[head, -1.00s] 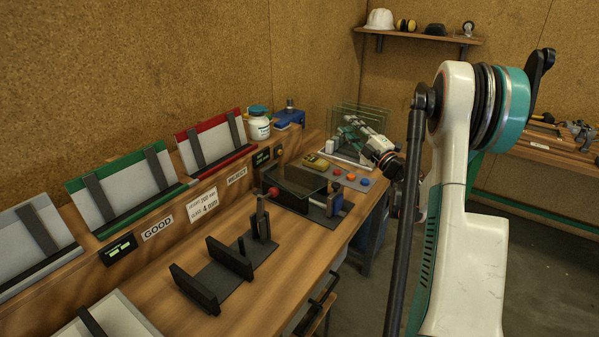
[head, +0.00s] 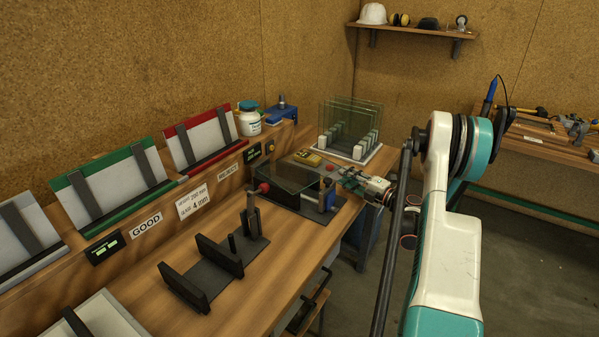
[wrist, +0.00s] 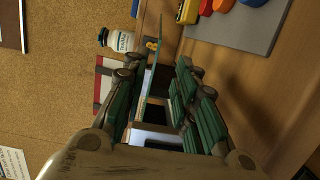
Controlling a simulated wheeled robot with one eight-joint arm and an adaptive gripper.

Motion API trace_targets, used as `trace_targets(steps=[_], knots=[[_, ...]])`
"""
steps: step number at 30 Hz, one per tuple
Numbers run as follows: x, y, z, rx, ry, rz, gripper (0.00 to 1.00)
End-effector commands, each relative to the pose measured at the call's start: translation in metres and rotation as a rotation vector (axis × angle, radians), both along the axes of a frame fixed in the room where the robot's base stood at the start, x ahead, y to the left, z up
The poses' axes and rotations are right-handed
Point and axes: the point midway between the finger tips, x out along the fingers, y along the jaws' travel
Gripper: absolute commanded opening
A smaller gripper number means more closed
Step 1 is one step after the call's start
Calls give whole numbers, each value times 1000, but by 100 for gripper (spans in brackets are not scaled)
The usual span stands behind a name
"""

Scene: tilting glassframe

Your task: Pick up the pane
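In the head view, a clear, dark-looking pane (head: 288,177) lies over the black fixture (head: 318,208) on the bench. My gripper (head: 348,176) is just to the right of the fixture, low over the bench. In the wrist view, a thin green glass edge (wrist: 156,55) runs between the two green-padded fingers of my gripper (wrist: 160,92). A gap shows between the fingers, and they look open with the glass between them. I cannot tell whether either finger touches it.
A white rack (head: 362,152) with several upright glass panes stands behind my gripper. A red button (head: 328,168) and a yellow device (head: 307,158) are close by. A black stand (head: 207,272) is at the front. A white bottle (head: 249,121) stands at the back.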

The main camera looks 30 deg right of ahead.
Motion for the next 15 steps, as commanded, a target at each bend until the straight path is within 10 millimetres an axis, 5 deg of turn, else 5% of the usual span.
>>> trace_targets(steps=[15], knots=[[47, 10, 3, 0, -1, 2, 27]])
